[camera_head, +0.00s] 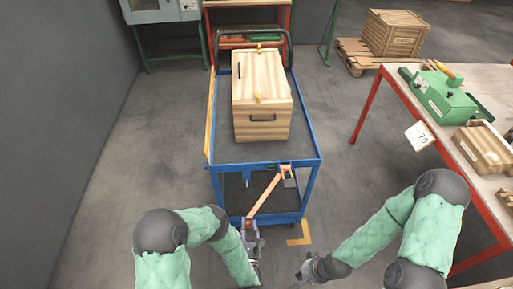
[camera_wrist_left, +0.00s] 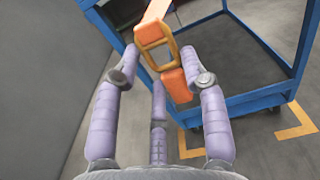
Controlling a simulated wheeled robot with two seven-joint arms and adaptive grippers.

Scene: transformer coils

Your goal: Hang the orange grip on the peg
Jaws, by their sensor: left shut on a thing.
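The orange grip (camera_wrist_left: 157,45) is a loop at the end of an orange bar (camera_head: 265,195). In the head view the bar slants from the cart's front right edge down to my left gripper (camera_head: 248,226). In the left wrist view the left gripper (camera_wrist_left: 160,52) has its purple fingers on both sides of the grip and is shut on it. A small blue part (camera_head: 247,178) hangs under the cart's front edge; it may be the peg, but is too small to tell. My right gripper (camera_head: 303,274) is low at the right, away from the cart; its jaw state is unclear.
The blue cart (camera_head: 222,168) carries a wooden box (camera_head: 262,100). A red-legged table (camera_head: 408,80) stands at the right with a green machine (camera_head: 440,97). Yellow corner tape (camera_head: 302,238) marks the floor. Floor left of the cart is clear.

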